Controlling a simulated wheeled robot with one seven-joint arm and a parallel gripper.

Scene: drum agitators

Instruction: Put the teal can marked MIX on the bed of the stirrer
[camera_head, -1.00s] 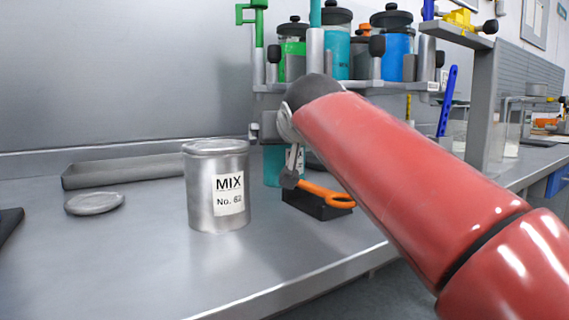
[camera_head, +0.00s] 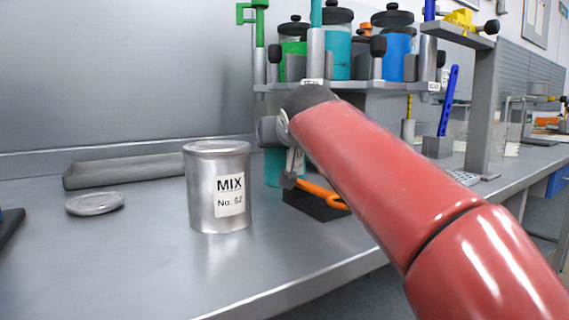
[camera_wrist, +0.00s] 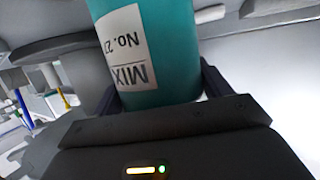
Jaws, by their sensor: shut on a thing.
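The teal can marked MIX (camera_wrist: 172,45) is between my gripper's fingers in the wrist view, its white label reading MIX and No. 27, cut off. My gripper (camera_wrist: 160,88) is shut on it. In the head view a strip of the teal can (camera_head: 273,166) shows beside my wrist, behind the black tray; my arm hides most of it and the gripper. I cannot tell whether its base touches the bench. A grey stand (camera_head: 484,105) with a yellow part on top and a perforated plate (camera_head: 463,178) at its foot stands at the right; it may be the stirrer.
A silver can (camera_head: 216,190), marked MIX No. 62, stands left of my arm. A black tray (camera_head: 312,204) with an orange-handled tool lies close by. A round lid (camera_head: 95,203) and long grey tray (camera_head: 125,171) lie left. Jars stand on a shelf (camera_head: 345,87) behind. The front bench is clear.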

